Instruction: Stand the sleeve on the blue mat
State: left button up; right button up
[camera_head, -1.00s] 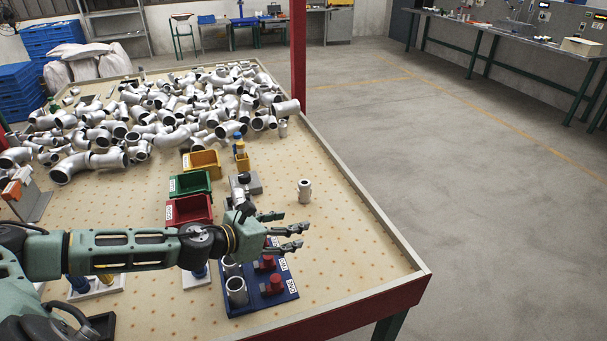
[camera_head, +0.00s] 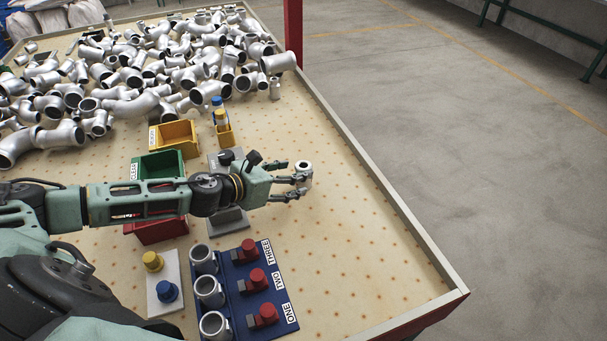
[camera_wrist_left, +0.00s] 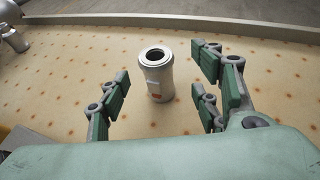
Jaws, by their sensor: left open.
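The sleeve (camera_head: 306,168) is a silver-grey hollow cylinder standing upright on the table, right of my left gripper (camera_head: 293,180). My right gripper is not in view.
A red bin (camera_head: 160,232), a green bin (camera_head: 158,164) and a yellow bin (camera_head: 174,138) stand left, partly behind my arm. A white plate (camera_head: 166,300) holds yellow and blue knobs. Many pipe fittings (camera_head: 130,80) fill the far table. The right side is clear up to the raised edge (camera_head: 400,215).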

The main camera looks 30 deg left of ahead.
pick_arm(q)
jog(key=shift+p+x, duration=0.65)
jog(key=shift+x, duration=2.1)
jog(key=shift+a+f, duration=0.15)
jog(key=shift+a, duration=0.1)
grip_shut()
